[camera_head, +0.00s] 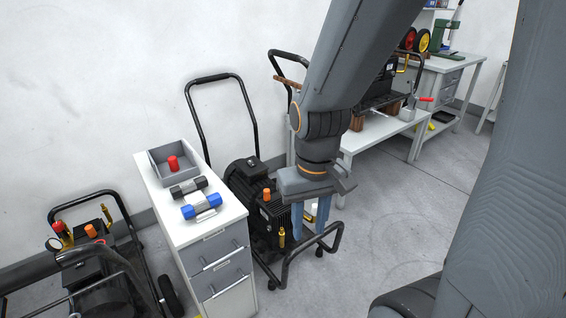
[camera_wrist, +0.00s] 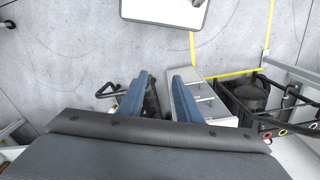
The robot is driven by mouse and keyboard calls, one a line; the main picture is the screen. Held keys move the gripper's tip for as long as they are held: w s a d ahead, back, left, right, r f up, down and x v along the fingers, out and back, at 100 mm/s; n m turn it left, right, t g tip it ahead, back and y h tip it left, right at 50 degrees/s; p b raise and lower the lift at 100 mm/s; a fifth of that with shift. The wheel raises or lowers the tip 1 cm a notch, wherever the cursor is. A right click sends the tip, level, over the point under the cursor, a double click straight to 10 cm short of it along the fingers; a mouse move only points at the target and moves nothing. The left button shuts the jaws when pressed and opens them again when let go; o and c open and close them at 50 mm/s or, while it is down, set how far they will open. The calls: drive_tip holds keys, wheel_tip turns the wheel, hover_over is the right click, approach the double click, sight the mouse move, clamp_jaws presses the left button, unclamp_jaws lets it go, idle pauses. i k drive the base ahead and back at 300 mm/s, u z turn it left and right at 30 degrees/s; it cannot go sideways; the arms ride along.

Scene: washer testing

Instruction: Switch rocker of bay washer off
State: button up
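Several black pressure washers are in view. In the head view, one washer (camera_head: 245,178) stands on the floor between the drawer cabinet and the bench, with an orange knob on top and a tall bent handle. Another washer (camera_head: 92,262) stands at the lower left, with a gauge and an orange knob. I cannot tell which is the bay washer, and no rocker can be made out. My gripper (camera_head: 311,226) points down at the front right of the middle washer, blue fingers apart and empty. The wrist view also shows my gripper (camera_wrist: 161,88) open, with a dark washer part behind the fingers.
A drawer cabinet (camera_head: 212,262) carries a grey tray (camera_head: 158,174) with a red item, and black and blue dumbbell-shaped things. A white bench (camera_head: 372,134) with another machine stands at the right. The floor (camera_head: 400,210) in front is clear.

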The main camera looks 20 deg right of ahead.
sight(250, 163)
drive_tip(key=z, duration=0.05)
drive_tip(key=k, duration=0.65)
drive_tip(key=z, duration=0.45)
drive_tip(key=i, duration=1.85)
drive_tip(key=u, duration=0.75)
